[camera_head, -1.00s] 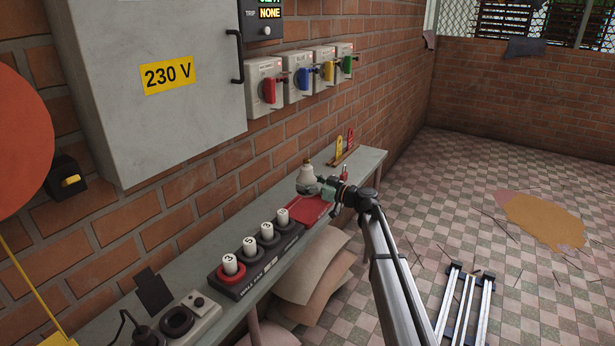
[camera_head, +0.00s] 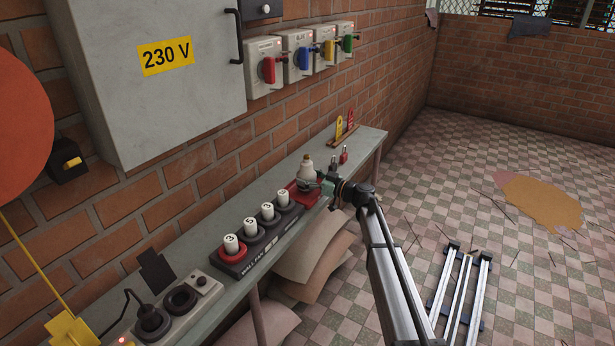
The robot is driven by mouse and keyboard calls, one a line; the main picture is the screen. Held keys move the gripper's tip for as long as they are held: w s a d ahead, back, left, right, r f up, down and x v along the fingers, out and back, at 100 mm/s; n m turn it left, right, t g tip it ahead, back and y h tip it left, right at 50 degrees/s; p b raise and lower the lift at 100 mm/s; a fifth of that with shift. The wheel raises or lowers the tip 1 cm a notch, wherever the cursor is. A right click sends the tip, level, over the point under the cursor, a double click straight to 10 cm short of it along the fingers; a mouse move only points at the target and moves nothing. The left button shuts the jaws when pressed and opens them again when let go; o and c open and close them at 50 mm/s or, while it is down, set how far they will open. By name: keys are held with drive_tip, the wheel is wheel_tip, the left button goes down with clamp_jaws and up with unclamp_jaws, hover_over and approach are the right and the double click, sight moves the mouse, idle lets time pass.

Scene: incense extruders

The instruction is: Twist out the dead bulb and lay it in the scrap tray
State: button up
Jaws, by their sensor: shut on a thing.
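A pale bulb (camera_head: 307,174) with a brass-coloured cap pointing up is held in my gripper (camera_head: 314,186). My gripper reaches in from the right and is shut on the bulb's side. The bulb is roughly upright, over or in the red scrap tray (camera_head: 302,199) on the grey shelf. The bulb and gripper hide part of the tray, and I cannot tell whether the bulb touches its floor.
A rack (camera_head: 268,240) with several numbered white-topped pieces stands left of the tray. Red padlocks (camera_head: 344,155) and upright tags (camera_head: 339,126) are behind it. Switches and a 230 V cabinet (camera_head: 150,95) line the wall. Sacks (camera_head: 312,265) lie below the shelf.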

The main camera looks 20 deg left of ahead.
drive_tip(key=o, duration=1.1)
